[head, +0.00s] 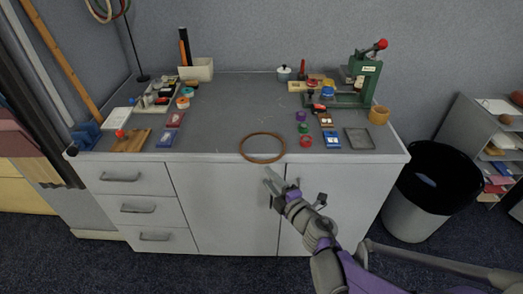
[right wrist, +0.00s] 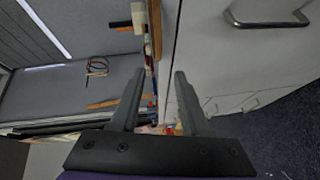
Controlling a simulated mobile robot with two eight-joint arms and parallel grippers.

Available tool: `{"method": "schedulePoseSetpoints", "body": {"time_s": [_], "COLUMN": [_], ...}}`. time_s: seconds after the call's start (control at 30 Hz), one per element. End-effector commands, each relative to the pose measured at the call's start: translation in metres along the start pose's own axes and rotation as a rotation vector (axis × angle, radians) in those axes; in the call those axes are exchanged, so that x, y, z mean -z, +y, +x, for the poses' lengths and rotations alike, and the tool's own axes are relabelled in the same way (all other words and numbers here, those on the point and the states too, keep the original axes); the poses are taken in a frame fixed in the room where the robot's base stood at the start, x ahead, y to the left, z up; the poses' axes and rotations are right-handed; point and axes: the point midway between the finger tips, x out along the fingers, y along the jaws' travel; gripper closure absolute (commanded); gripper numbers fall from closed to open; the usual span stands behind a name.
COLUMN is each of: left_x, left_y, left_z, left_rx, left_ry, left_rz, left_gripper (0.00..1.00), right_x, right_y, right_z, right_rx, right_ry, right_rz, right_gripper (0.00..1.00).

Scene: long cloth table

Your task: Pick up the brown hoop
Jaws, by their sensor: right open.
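The brown hoop (head: 262,162) is a thin ring lying flat near the front edge of the grey worktop, around the middle. Its near side is close to the edge. My right gripper (head: 271,178) is in front of the cabinet doors, just below the hoop in the head view and apart from it. In the right wrist view its two fingers (right wrist: 158,80) are spread with nothing held between them. A brown strip at the worktop edge shows there, but I cannot tell if it is the hoop. My left gripper is out of view.
The worktop (head: 235,105) is clear behind the hoop. Red, green and purple rings and small boxes, including a blue box (head: 332,140), lie to its right. A green press (head: 366,75) stands at the back right. A wooden block (head: 132,141) lies left. A black bin (head: 436,175) stands right.

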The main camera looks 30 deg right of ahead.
Motion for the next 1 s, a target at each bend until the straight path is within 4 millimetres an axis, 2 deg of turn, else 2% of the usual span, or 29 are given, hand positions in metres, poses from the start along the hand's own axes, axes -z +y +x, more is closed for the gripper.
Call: {"method": "schedulePoseSetpoints", "body": {"time_s": [0.1, 0.37, 0.6, 0.7, 0.87, 0.9, 1.0], "left_x": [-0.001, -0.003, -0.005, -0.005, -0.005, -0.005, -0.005], "left_y": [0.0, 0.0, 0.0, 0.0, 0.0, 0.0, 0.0], "left_z": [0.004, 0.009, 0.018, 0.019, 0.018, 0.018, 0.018], "left_rx": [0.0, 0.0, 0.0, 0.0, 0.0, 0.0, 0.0], "left_ry": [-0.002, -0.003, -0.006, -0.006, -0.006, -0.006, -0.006], "left_rz": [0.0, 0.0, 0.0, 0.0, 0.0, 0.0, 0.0], "left_gripper": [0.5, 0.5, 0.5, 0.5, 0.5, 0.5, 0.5], "right_x": [0.0, -0.002, -0.004, -0.005, -0.005, -0.005, -0.005], "right_y": [-0.001, 0.001, 0.003, 0.003, 0.004, 0.004, 0.004], "right_z": [0.022, 0.044, 0.079, 0.086, 0.086, 0.086, 0.086], "right_rx": [0.0, 0.0, 0.001, 0.001, 0.001, 0.001, 0.001], "right_ry": [0.001, -0.002, 0.0, -0.001, -0.002, -0.002, -0.002], "right_rz": [0.002, 0.001, 0.004, 0.003, 0.003, 0.003, 0.003], "right_gripper": [0.54, 0.54, 0.54, 0.54, 0.54, 0.56, 0.74]}}
